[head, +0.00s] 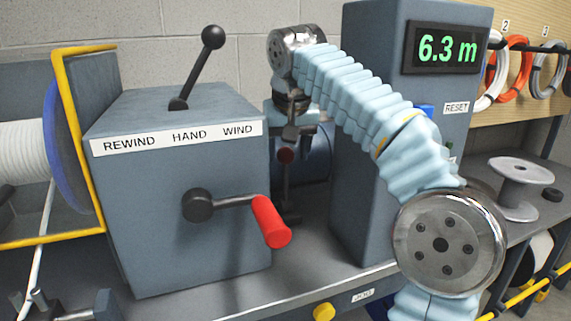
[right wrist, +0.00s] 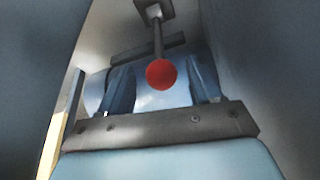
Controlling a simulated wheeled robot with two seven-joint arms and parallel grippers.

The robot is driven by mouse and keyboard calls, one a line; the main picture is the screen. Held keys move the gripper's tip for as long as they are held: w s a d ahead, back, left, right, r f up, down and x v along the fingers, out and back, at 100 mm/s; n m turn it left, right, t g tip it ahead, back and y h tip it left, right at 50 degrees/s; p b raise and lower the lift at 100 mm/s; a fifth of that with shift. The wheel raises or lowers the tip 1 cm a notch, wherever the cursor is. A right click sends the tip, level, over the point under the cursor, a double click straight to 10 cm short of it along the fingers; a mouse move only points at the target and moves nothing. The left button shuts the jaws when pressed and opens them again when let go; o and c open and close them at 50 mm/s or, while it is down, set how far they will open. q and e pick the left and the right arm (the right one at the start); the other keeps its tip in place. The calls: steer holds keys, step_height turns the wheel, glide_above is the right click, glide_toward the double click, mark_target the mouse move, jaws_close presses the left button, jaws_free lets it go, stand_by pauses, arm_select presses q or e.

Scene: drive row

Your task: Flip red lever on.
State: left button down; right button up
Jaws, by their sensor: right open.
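The red lever's ball knob (head: 286,155) shows dark red in the head view, in the gap between the grey winder box and the grey display cabinet. In the right wrist view the red ball (right wrist: 161,73) sits on a thin dark rod running to a square mount. My right gripper (head: 291,130) points down at the knob, partly in shadow. In the right wrist view its open fingers (right wrist: 162,88) lie to either side of the ball, with space on both sides. Whether the ball is fully between the fingertips in depth is unclear. My left gripper is not in view.
The winder box (head: 190,260) carries a black lever (head: 200,65) and a red-handled crank (head: 270,222). The display cabinet (head: 355,200) reads 6.3 m. A dark blue drum (head: 316,160) lies behind the lever. The gap around my gripper is narrow.

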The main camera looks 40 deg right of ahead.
mark_target(286, 179)
steer(key=shift+x, duration=2.25)
jaws_close()
